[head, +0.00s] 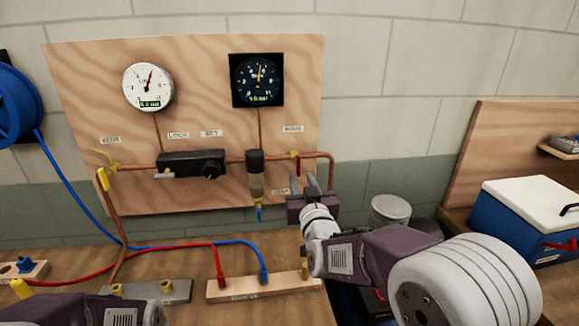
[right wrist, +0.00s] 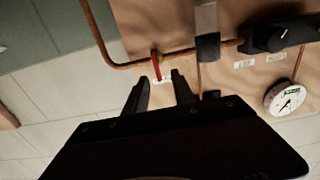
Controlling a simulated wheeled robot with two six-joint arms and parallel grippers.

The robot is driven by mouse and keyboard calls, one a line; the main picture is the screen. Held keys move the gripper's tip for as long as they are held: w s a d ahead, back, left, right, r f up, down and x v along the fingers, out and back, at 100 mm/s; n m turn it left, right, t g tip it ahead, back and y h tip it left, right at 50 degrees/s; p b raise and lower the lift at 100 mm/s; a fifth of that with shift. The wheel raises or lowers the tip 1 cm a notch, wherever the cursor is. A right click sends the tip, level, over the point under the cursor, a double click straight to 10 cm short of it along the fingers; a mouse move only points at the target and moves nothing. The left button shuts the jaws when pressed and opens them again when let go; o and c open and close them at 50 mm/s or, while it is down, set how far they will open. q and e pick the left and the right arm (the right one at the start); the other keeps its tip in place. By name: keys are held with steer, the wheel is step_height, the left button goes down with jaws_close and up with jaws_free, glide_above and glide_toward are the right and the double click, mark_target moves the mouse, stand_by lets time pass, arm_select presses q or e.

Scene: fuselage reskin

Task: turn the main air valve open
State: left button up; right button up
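The main air valve, a small valve with a red lever (head: 298,163), sits on the copper pipe at the right of the wooden panel. Its lever lies roughly across the pipe. My right gripper (head: 312,183) is just below and right of the lever, fingers pointing at the panel. In the right wrist view the gripper (right wrist: 160,90) is open and empty, and the red lever (right wrist: 156,66) shows beyond the fingertips, between their lines. I see no contact. Only part of my left arm shows at the bottom left; its gripper is out of view.
The panel (head: 85,75) carries a white gauge (head: 148,87), a dark gauge (head: 257,80), a black regulator (head: 192,163), a filter bowl (head: 255,175) and a yellow-handled valve (head: 103,178). Red and blue hoses cross the bench. A blue cooler (head: 520,225) stands at right.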

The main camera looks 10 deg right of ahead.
mark_target(299, 167)
arm_select(q)
steer(key=shift+s+d+r+p, duration=0.35)
steer(key=shift+d+r+p, duration=0.1)
steer(key=shift+r, duration=0.2)
steer(key=shift+w+a+r+p, duration=0.25)
steer(key=shift+w+r+p, duration=0.15)
steer(key=shift+w+p, duration=0.15)
arm_select(e)
steer(key=w, duration=0.8)
steer(key=shift+d+f, duration=0.1)
steer(key=shift+d, duration=0.15)
arm_select(q)
steer(key=shift+s+r, duration=0.1)
steer(key=shift+s, duration=0.05)
arm_select(e)
steer(key=shift+w, duration=0.3)
arm_select(q)
steer(key=shift+s+d+r, duration=0.1)
steer(key=shift+s+d, duration=0.05)
steer(key=shift+s, duration=0.05)
arm_select(e)
steer(key=shift+d, duration=0.15)
arm_select(q)
steer(key=shift+w, duration=0.1)
arm_select(e)
steer(key=shift+w, duration=0.15)
steer(key=shift+c, duration=0.6)
jaws_close()
